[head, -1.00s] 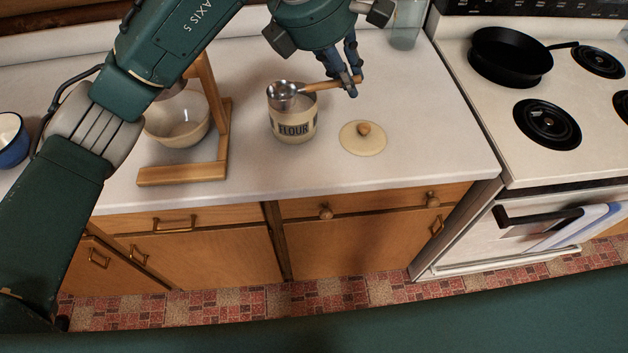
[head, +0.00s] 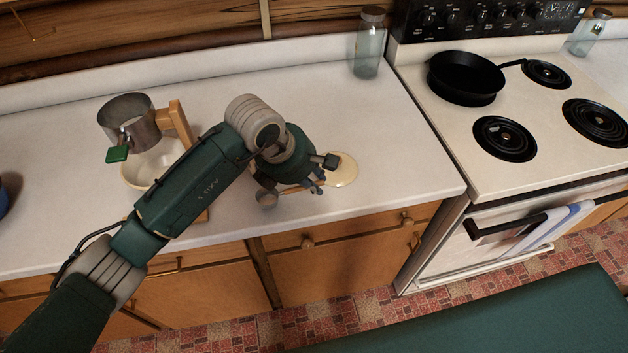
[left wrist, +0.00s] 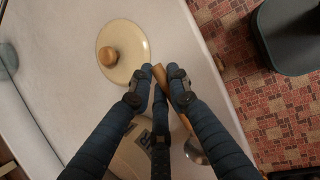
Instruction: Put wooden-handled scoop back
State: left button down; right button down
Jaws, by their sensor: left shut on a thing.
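My left gripper (head: 312,184) is shut on the wooden handle of the scoop (head: 267,198), over the counter near its front edge. The left wrist view shows the handle (left wrist: 160,76) between the fingertips and the metal bowl of the scoop (left wrist: 196,151) lower right. The flour canister (left wrist: 128,158) is partly hidden behind the fingers there, with the scoop bowl beside it in that picture; my arm hides it in the head view. The cream lid (head: 344,170) with a wooden knob (left wrist: 108,57) lies on the counter next to the gripper. My right gripper is not in view.
A metal sifter (head: 128,122) on a wooden stand (head: 181,122) is above a pale bowl (head: 140,173) at left. A glass jar (head: 369,48) stands at the back. The stove with a black pan (head: 465,78) is at right. The counter's back middle is clear.

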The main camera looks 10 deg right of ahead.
pick_arm(q)
jog(key=shift+f, duration=0.65)
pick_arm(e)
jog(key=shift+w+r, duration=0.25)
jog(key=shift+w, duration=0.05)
pick_arm(q)
jog(key=shift+f, duration=0.15)
jog(key=c, duration=1.7)
grip_release()
jog(key=shift+o, duration=0.2)
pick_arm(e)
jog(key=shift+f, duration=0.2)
